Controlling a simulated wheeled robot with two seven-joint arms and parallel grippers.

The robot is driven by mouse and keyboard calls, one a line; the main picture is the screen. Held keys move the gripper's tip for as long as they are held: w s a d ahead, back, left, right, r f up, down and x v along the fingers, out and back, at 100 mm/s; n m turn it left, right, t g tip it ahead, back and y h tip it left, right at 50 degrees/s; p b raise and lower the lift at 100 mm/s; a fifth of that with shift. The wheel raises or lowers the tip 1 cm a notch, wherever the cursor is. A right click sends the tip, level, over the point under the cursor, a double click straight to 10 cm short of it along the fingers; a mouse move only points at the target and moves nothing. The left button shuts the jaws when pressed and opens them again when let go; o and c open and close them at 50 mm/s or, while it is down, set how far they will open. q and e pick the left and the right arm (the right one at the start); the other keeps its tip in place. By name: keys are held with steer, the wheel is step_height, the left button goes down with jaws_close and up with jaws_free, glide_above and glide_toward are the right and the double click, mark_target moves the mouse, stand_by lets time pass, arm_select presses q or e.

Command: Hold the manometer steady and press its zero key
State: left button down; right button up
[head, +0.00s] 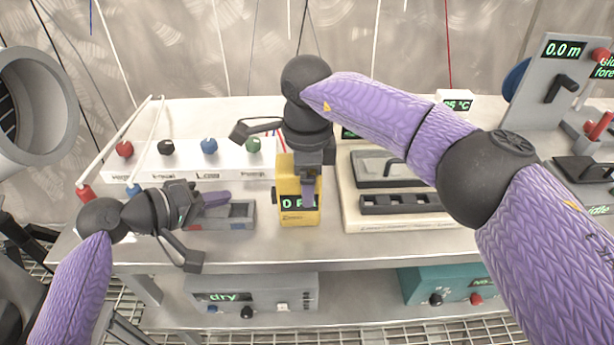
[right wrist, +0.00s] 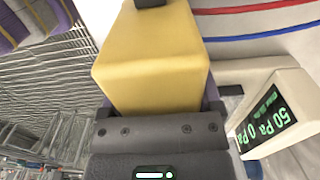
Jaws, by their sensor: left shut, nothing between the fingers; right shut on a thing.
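The manometer (head: 300,217) is a yellow box on the steel bench, in the middle of the head view. Its green-lit display is partly covered by my right gripper; "0 P" can be read. A small black knob (head: 275,195) sticks out of its left side; I cannot tell if this is the zero key. My right gripper (head: 308,190) comes from above and is shut on the manometer. The yellow body (right wrist: 155,60) fills the middle of the right wrist view between the fingers. My left gripper (head: 226,195) is shut and empty, left of the manometer, apart from it.
A grey tray (head: 240,222) lies below my left gripper. Behind it is a white panel (head: 228,170) with coloured knobs. A cream case (head: 400,222) stands close to the right. The right wrist view shows a display box (right wrist: 270,115) reading "50 Pa 0 Pa".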

stand_by(0.3)
steer(key=o, duration=1.2)
